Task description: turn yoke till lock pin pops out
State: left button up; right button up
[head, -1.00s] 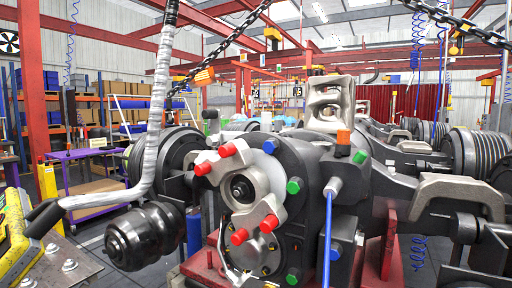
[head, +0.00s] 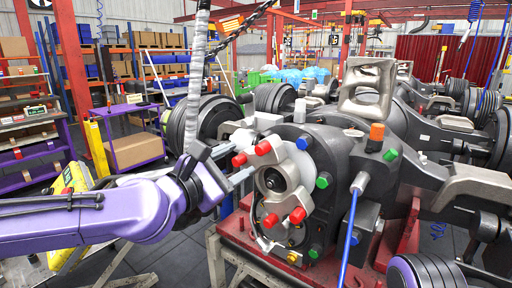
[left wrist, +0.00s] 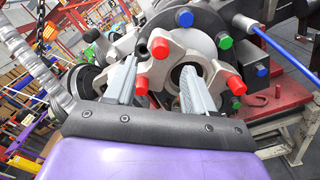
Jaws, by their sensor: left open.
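The yoke (head: 290,170) is a pale metal flange with red-capped ears on the front of the dark axle housing (head: 325,160). Two red caps sit at its upper left and two at its lower side. My left gripper (head: 243,160) is open just left of the yoke, its fingers pointing at the upper-left ear. In the left wrist view, the yoke (left wrist: 205,57) lies ahead of the open fingers (left wrist: 160,70), with two red caps appearing between them. I cannot tell whether they touch. I cannot make out the lock pin for certain. My right gripper is not in view.
A silver-wrapped hose (head: 197,85) hangs just behind my left gripper. A blue rod (head: 350,217) stands right of the yoke. The axle rests on a red stand (head: 235,238). Purple shelving (head: 72,165) stands at the left.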

aim_at(259, 150)
pick_arm(q)
jog(key=p+x, duration=0.2)
jog(key=x, duration=0.5)
jog(key=shift+w+d, duration=0.15)
jog(key=shift+w, duration=0.05)
jog(key=shift+w+d+f, duration=0.1)
jog(key=shift+w+d, duration=0.1)
jog(key=shift+w, duration=0.1)
grip_shut()
